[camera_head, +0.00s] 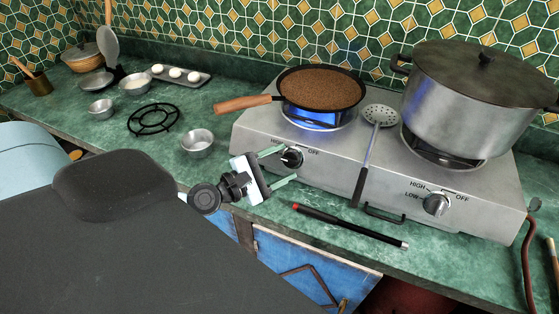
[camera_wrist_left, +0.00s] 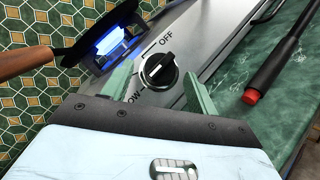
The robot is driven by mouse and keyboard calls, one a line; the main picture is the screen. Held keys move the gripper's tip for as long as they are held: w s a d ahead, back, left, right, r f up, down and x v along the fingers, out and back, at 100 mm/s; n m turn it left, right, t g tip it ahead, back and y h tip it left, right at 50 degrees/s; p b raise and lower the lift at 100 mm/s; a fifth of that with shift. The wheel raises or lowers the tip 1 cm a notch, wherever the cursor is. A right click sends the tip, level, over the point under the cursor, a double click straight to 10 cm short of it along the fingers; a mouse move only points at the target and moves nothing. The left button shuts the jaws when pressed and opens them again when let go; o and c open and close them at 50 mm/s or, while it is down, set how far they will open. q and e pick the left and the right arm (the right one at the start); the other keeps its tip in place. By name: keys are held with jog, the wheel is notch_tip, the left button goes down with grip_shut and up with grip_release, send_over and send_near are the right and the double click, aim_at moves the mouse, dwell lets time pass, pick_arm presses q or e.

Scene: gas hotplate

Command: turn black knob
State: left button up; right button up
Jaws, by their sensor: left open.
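The black knob (camera_head: 291,157) is on the front of the steel hotplate (camera_head: 335,166), below the burner with the lit blue flame. In the left wrist view the black knob (camera_wrist_left: 159,71) has a silver ring, with "OFF" and part of "LOW" printed beside it. My left gripper (camera_head: 283,165) is open and empty, its two pale green fingers pointing at the knob. In the wrist view the fingertips of my left gripper (camera_wrist_left: 158,76) lie on either side of the knob in the picture; I cannot tell whether they touch it. My right gripper is not in view.
A pan with a wooden handle (camera_head: 243,104) sits over the flame. A large pot (camera_head: 465,105), a skimmer (camera_head: 366,155) and a silver knob (camera_head: 436,204) are to the right. A black rod (camera_head: 345,226) lies on the counter in front. A metal bowl (camera_head: 197,143) stands left of the hotplate.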

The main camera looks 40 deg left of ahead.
pick_arm(q)
jog(key=shift+w+d, duration=0.15)
jog(key=shift+w, duration=0.15)
